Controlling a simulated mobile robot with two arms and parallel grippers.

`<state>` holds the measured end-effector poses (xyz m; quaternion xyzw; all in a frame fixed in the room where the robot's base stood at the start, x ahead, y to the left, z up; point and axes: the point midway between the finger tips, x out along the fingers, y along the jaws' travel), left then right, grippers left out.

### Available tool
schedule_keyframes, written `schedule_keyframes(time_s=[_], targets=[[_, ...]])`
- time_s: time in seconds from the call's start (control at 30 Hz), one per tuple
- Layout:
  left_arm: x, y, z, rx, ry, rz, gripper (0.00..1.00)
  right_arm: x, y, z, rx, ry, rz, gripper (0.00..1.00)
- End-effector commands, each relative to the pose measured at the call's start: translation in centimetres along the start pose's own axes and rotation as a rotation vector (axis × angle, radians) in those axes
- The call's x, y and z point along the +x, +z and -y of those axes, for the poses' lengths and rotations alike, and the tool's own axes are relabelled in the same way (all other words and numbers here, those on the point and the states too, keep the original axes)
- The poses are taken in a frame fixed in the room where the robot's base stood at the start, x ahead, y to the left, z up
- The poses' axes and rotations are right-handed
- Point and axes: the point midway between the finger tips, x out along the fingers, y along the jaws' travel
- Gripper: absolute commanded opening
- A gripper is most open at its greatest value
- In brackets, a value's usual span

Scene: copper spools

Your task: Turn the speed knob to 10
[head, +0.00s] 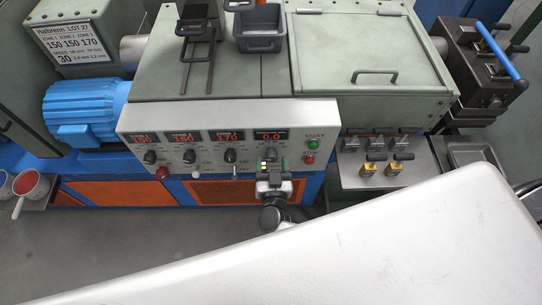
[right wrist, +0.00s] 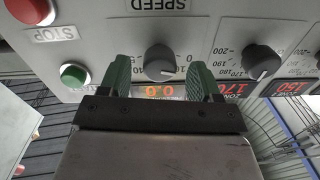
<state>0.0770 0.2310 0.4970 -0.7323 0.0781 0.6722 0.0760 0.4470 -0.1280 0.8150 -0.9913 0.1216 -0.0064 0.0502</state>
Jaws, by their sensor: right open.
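The grey speed knob (right wrist: 158,62) sits on the control panel (head: 215,178) under the SPEED label, which appears upside down in the right wrist view. The red speed display (head: 271,136) reads 0.0. My right gripper (right wrist: 160,78) is open, with one green finger on each side of the speed knob and a visible gap to it. My left gripper is out of view.
Three zone knobs, including the nearest one (head: 230,155), stand left of the speed knob. The green start button (head: 313,145) and red stop button (head: 309,160) are on its right. A metal shelf with clamps (head: 385,178) is at the right; the grey floor (head: 120,245) lies below.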

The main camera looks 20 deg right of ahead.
Motion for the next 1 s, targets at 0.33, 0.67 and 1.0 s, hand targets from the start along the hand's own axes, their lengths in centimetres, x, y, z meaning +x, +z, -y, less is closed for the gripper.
schedule_keyframes(time_s=[0.33,0.67,1.0], targets=[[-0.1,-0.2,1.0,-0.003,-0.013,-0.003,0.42,1.8,0.1,0.0,0.000,-0.001,0.001,0.63],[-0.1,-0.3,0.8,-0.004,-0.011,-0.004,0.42,1.8,0.1,0.0,0.000,-0.001,0.001,0.36],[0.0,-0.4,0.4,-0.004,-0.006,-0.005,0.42,1.8,0.1,0.0,0.015,-0.001,0.001,0.14]])
